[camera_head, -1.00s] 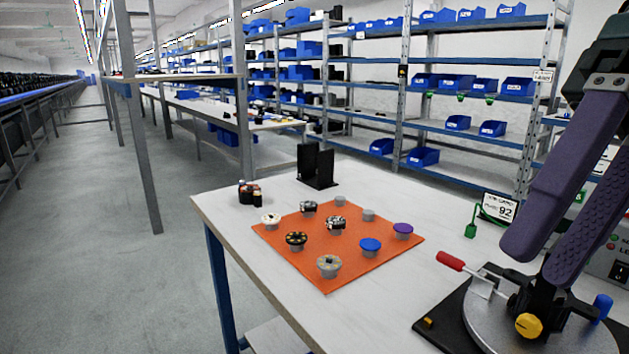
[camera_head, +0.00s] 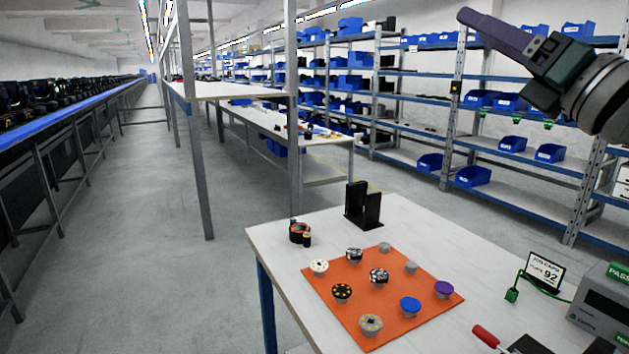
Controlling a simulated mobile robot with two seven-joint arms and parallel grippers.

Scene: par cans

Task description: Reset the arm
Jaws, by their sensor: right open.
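My right gripper (camera_head: 468,18) is raised at the upper right, in front of the shelving and well above the table. Its dark purple finger points up and left. The fingers overlap from this side, and nothing is seen held between them. The grey wrist of my right arm (camera_head: 600,92) comes in from the right edge. My left gripper is out of view.
The white table (camera_head: 275,240) bears an orange mat (camera_head: 345,305) with several capped pieces, such as a blue one (camera_head: 410,306) and a purple one (camera_head: 444,288). A black stand (camera_head: 364,206), a sign (camera_head: 544,271) and a grey box (camera_head: 600,310) are near. Floor at left is clear.

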